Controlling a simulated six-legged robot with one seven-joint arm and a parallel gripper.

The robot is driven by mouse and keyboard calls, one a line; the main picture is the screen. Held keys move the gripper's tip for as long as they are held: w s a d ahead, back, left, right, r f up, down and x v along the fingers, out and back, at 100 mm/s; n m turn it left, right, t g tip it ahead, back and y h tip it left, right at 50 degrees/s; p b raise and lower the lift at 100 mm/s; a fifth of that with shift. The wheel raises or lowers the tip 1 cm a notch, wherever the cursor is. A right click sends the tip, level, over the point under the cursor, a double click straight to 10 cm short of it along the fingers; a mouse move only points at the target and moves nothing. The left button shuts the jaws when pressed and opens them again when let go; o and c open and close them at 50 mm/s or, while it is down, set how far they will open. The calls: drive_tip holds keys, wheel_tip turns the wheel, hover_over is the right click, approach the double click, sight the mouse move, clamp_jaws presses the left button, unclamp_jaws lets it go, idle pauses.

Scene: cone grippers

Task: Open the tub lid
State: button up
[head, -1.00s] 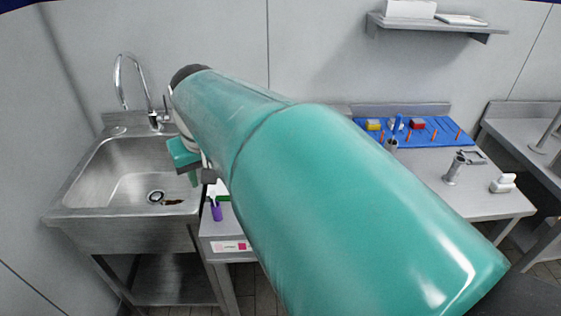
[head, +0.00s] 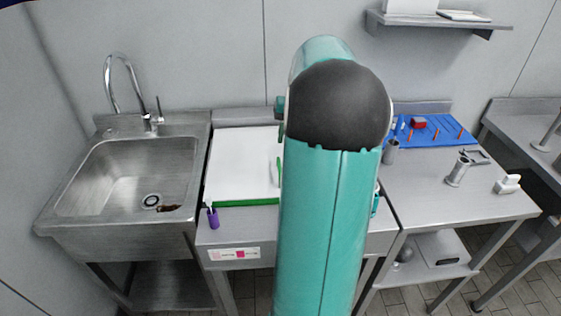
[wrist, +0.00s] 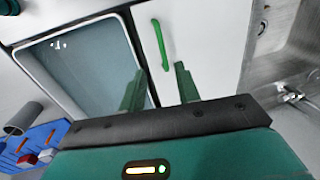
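The tub's flat white lid (head: 240,160) lies on the middle counter in the head view, with a green strip along its front edge. A green bar handle (head: 279,172) stands on it, partly hidden by my arm. In the wrist view the lid (wrist: 205,45) carries the handle (wrist: 160,45). Beside it is a framed pale blue-grey area (wrist: 85,65); I cannot tell whether it is glass or an opening. My gripper (wrist: 159,75) is open and empty. The handle's near end shows between its fingertips; the gap in depth is unclear. My arm hides most of the gripper in the head view.
A steel sink (head: 125,175) with a tall tap (head: 110,85) stands at left. A purple-based item (head: 213,216) sits at the front left counter edge. A blue mat (head: 440,133) with small tools lies at right. A shelf (head: 430,22) hangs above.

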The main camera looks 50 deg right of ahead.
sight(280, 168)
drive_tip(key=f, duration=0.3)
drive_tip(key=w+a+f, duration=0.1)
drive_tip(key=f, duration=0.6)
drive_tip(key=shift+w+a, duration=0.2)
drive_tip(key=shift+w, duration=0.2)
drive_tip(key=shift+c, duration=0.4)
clamp_jaws()
